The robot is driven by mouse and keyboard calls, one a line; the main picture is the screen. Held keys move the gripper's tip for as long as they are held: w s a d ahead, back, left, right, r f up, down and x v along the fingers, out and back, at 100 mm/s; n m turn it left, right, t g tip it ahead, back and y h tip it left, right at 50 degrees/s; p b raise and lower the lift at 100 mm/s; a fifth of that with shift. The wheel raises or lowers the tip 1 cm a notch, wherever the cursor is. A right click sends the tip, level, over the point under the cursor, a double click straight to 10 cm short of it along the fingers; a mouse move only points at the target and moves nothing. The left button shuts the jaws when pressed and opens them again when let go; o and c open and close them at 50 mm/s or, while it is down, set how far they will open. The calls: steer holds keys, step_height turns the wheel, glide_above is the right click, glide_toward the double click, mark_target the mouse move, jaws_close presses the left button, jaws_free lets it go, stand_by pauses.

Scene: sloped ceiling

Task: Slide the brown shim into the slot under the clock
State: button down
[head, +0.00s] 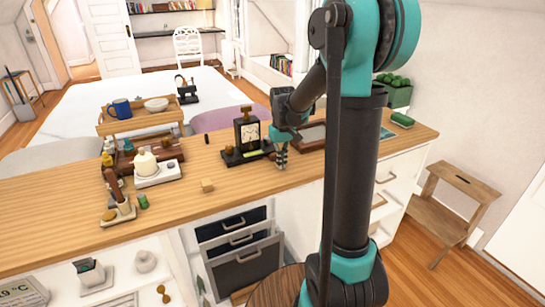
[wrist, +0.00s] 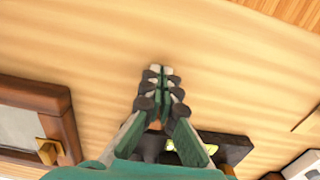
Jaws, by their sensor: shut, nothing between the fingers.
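The black clock (head: 248,133) with a pale square face stands on a dark base (head: 233,158) on the wooden counter; the slot is too small to make out. A small tan-brown block (head: 207,186), possibly the shim, lies on the counter, in front and left of the clock. My gripper (head: 282,163) points down just right of the clock base, low over the counter. It also shows in the wrist view (wrist: 160,72), fingers together and empty. The dark base (wrist: 228,147) is partly hidden behind my gripper there.
A brown-framed tray (head: 312,136) stands right of the clock; its frame shows in the wrist view (wrist: 62,108). A white stand (head: 158,174) and a holder with brown handles (head: 118,213) are at left. The front counter between has free room.

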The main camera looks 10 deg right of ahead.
steer(key=shift+s+f, duration=0.25)
steer(key=shift+f, duration=0.1)
steer(key=shift+r, duration=0.1)
stand_by(0.3)
steer(key=shift+r, duration=0.25)
steer(key=shift+s+d+r, duration=0.15)
steer(key=shift+s+r, duration=0.2)
steer(key=shift+r, duration=0.65)
steer(key=shift+s+d+r, duration=0.15)
steer(key=shift+s+r, duration=0.25)
steer(key=shift+r, duration=0.65)
steer(key=shift+s+d+r, duration=0.15)
steer(key=shift+s+r, duration=0.2)
steer(key=shift+r, duration=0.65)
steer(key=s+d+f+m+t, duration=0.1)
steer(key=s+f+t, duration=0.1)
steer(key=s+f, duration=0.4)
steer(key=s+d+f+m+t, duration=0.2)
steer(key=s+f, duration=0.4)
steer(key=s, duration=0.7)
steer(key=shift+s+m, duration=0.15)
steer(key=shift+m, duration=0.15)
steer(key=shift+r, duration=0.1)
